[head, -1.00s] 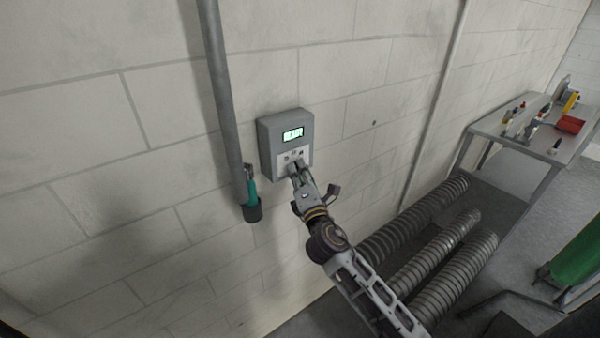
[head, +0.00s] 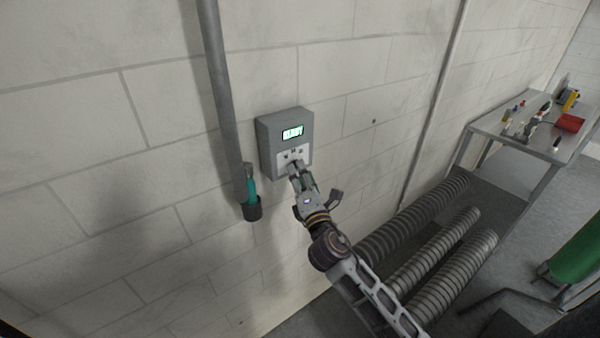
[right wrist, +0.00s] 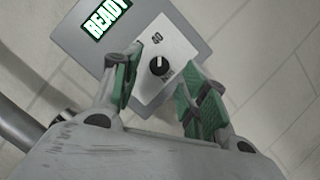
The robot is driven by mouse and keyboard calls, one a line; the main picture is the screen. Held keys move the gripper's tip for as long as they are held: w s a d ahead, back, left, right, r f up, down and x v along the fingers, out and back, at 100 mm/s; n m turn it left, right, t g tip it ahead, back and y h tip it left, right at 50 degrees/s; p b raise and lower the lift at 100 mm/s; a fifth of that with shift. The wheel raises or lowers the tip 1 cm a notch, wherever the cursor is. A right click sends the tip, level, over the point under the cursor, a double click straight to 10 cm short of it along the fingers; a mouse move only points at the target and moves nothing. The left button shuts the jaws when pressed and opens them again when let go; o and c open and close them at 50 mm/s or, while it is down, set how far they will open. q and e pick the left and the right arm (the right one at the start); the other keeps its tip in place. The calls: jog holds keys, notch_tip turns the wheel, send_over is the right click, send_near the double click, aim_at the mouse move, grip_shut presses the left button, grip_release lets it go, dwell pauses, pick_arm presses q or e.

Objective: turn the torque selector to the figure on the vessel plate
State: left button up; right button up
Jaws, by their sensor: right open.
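A grey control box (head: 267,150) is on the block wall, its lit green display (head: 293,132) reading READY. In the right wrist view the box (right wrist: 82,50) shows a black round selector knob (right wrist: 158,67) with a pale pointer mark on a white plate (right wrist: 178,42). Contact cannot be told. No vessel plate is readable. My left gripper is out of view.
A grey vertical pipe (head: 216,85) runs just left of the box. A teal-handled tool (head: 250,187) sits in a dark holder (head: 252,209) beside it. Ribbed hoses (head: 445,255) lie below right. A bench (head: 488,125) with tools and a green cylinder (head: 580,245) stand farther right.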

jog(key=v, duration=1)
dwell(0.3)
dwell(0.7)
